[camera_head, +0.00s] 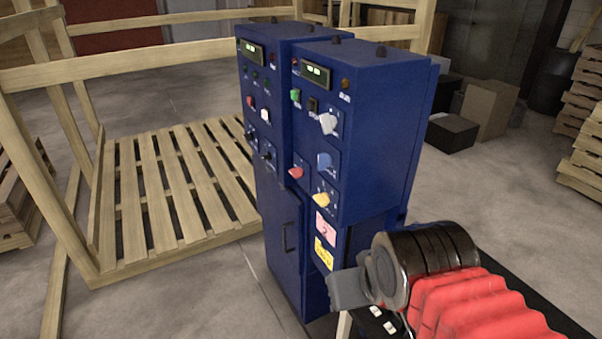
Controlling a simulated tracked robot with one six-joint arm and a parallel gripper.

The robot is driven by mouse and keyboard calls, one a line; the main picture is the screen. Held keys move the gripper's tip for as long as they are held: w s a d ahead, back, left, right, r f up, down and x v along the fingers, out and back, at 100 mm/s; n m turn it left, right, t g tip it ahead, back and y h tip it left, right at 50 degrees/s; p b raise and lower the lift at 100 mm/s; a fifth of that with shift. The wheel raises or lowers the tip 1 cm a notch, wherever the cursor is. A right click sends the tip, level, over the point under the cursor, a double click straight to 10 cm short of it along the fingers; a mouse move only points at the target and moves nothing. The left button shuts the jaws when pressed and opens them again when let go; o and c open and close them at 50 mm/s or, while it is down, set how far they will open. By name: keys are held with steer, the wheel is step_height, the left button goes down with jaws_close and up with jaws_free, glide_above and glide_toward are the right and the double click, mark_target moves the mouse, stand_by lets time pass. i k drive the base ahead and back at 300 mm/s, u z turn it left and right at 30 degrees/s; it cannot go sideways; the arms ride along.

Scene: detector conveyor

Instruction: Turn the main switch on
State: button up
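A blue control cabinet (385,150) stands in the middle of the view, with its switch panel facing left and front. Its right-hand panel carries a grey-white rotary knob (328,123), a blue knob (325,161), a red knob (296,172) and a yellow knob (321,200). The labels are too small to read, so I cannot tell which is the main switch. My gripper (346,289) is at the lower right, below the knobs and apart from them in the picture. Its grey fingers point left; the gap between them does not show clearly.
A second blue cabinet section (268,120) with small buttons adjoins on the left. A wooden frame (160,65) and a slatted pallet (170,190) stand left of it. Boxes (488,108) and stacked pallets (585,130) are at the right.

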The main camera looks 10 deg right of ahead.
mark_target(297, 172)
steer(key=k, duration=0.6)
steer(key=u, duration=0.2)
steer(key=i, duration=0.7)
steer(key=u, duration=0.7)
steer(key=i, duration=0.45)
steer(key=u, duration=0.3)
